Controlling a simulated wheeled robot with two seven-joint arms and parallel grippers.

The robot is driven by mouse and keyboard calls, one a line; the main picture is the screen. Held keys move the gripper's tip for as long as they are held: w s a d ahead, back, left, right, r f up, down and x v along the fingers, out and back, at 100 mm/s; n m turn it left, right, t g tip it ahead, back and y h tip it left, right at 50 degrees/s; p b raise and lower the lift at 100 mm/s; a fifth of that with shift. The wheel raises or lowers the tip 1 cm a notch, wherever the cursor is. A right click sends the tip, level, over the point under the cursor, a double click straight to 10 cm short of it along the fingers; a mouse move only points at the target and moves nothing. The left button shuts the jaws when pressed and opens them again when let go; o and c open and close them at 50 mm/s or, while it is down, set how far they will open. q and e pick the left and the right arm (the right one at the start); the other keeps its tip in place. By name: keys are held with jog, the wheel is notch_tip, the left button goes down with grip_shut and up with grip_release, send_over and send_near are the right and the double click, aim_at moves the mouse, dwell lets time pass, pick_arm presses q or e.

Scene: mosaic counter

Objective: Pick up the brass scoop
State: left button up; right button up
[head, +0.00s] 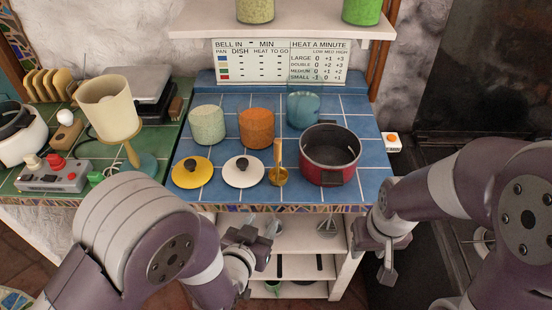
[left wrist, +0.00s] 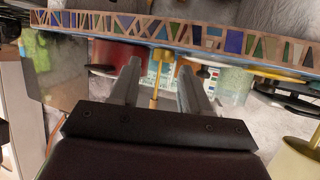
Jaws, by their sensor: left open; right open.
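The brass scoop (head: 278,168) stands upright on the blue tiled counter near its front edge, between the white lid and the red pot. My left gripper (head: 260,233) is open and empty, in front of the counter edge and nearer to me than the scoop. In the left wrist view, which looks upside down, the scoop (left wrist: 155,92) shows between the two open fingers (left wrist: 158,82), beyond them and apart from them. My right gripper (head: 380,255) is open and empty, low in front of the counter's right end.
A red pot (head: 329,165) stands right of the scoop; a white lid (head: 243,172) and yellow lid (head: 192,173) lie left. A mosaic edge (head: 300,208) borders the counter above shelves.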

aim_at(276, 160)
pick_arm(q)
notch_tip(276, 160, up, 8)
jog(key=w+t, duration=0.3)
jog(key=t, duration=0.2)
jog(key=shift+n+h, duration=0.3)
jog(key=shift+h, duration=0.1)
jog(key=x, duration=0.3)
jog(key=p+x, duration=0.1)
jog(key=x, duration=0.3)
jog(key=p+x, duration=0.1)
jog(key=x, duration=0.3)
jog(key=shift+s+d+f, duration=0.1)
jog(key=shift+d, duration=0.2)
jog(key=shift+w+d+f, duration=0.1)
jog(key=shift+w, duration=0.25)
jog(key=shift+s, duration=0.1)
jog(key=c, duration=0.5)
grip_shut()
